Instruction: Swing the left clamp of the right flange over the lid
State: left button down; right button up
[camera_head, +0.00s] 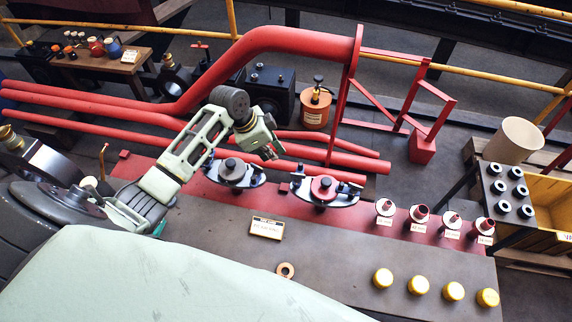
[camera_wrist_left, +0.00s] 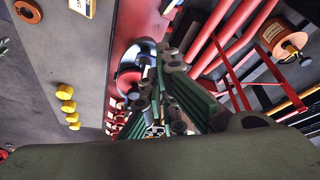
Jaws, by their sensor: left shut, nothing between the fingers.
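The right flange (camera_head: 322,190) stands on the red strip of the bench, with a red disc and dark knob in its middle. Its left clamp (camera_head: 297,181) is a small dark part at its left end; whether it lies over the lid is too small to tell. My left gripper (camera_head: 270,152) is shut and empty, above and between the two flanges, apart from the clamp in the head view. In the left wrist view the gripper (camera_wrist_left: 158,115) partly hides a flange (camera_wrist_left: 128,78). My right gripper is not in view.
Red pipes (camera_head: 300,152) run just behind the flanges. Several white-and-red fittings (camera_head: 420,213) and yellow caps (camera_head: 419,285) are to the right on the bench. A label plate (camera_head: 266,228) and copper ring (camera_head: 285,271) lie in front. The bench between them is clear.

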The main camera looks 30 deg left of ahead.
pick_arm(q)
jog(key=x, duration=1)
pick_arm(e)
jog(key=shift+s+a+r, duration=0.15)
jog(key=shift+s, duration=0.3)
pick_arm(q)
jog(key=shift+w, duration=0.1)
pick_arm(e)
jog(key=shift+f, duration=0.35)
pick_arm(q)
jog(key=shift+w+b, duration=0.15)
jog(key=shift+b, duration=0.3)
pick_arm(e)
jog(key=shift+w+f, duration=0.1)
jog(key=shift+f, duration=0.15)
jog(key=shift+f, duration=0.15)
